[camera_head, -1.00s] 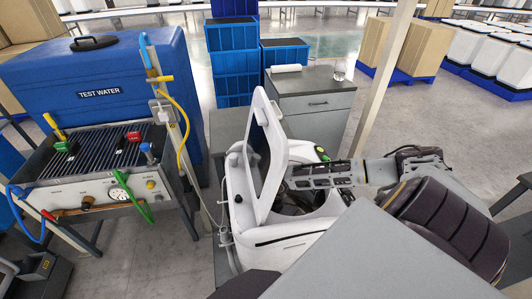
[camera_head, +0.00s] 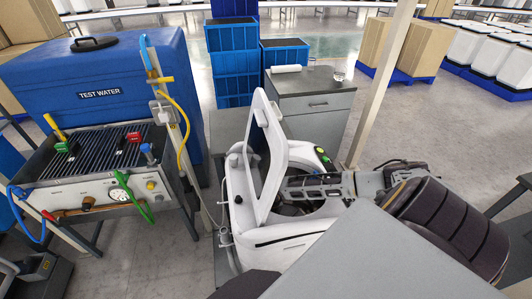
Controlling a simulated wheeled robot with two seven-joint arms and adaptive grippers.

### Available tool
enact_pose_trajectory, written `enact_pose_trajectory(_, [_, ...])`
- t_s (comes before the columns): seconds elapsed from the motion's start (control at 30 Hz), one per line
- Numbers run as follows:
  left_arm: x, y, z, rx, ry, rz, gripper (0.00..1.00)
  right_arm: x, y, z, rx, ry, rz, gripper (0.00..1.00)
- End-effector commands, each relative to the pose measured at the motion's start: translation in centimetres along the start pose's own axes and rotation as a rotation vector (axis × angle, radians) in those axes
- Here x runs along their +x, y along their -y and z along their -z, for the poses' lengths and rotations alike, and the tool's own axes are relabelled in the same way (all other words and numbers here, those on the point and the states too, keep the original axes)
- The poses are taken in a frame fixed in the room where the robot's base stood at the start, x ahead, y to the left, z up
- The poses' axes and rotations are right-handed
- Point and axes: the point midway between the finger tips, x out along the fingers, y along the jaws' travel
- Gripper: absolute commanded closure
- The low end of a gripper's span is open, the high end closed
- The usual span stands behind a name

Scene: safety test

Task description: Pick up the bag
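I cannot clearly make out a bag in this view. A white machine (camera_head: 290,246) with its lid (camera_head: 268,150) raised stands at the centre, with a dark opening in its top. My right arm comes in from the right, and its grey gripper (camera_head: 288,196) reaches into this opening behind the lid's right edge. The fingertips are in shadow and partly hidden, so I cannot tell whether they are open, shut or holding something. My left gripper is not in view.
A blue "TEST WATER" tank (camera_head: 95,85) and a test bench (camera_head: 95,175) with hoses stand on the left. A grey cabinet (camera_head: 312,103) with a glass and a white roll is behind the machine. A pale post (camera_head: 380,80) rises behind my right arm. A grey surface (camera_head: 370,260) fills the lower right.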

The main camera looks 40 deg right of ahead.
Motion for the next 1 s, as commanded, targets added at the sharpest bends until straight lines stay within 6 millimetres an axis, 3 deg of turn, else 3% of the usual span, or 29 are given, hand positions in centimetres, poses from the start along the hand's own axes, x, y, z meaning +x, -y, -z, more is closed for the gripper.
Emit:
enact_pose_trajectory(0.23, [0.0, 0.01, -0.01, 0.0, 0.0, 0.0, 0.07, -0.02, 0.0, -0.01, 0.0, 0.0, 0.0, 0.72])
enact_pose_trajectory(0.47, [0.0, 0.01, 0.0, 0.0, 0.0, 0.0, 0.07, -0.02, -0.03, -0.01, 0.0, 0.0, -0.001, 1.0])
enact_pose_trajectory(1.0, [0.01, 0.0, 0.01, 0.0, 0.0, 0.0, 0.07, -0.06, -0.33, -0.09, -0.001, 0.003, -0.007, 1.0])
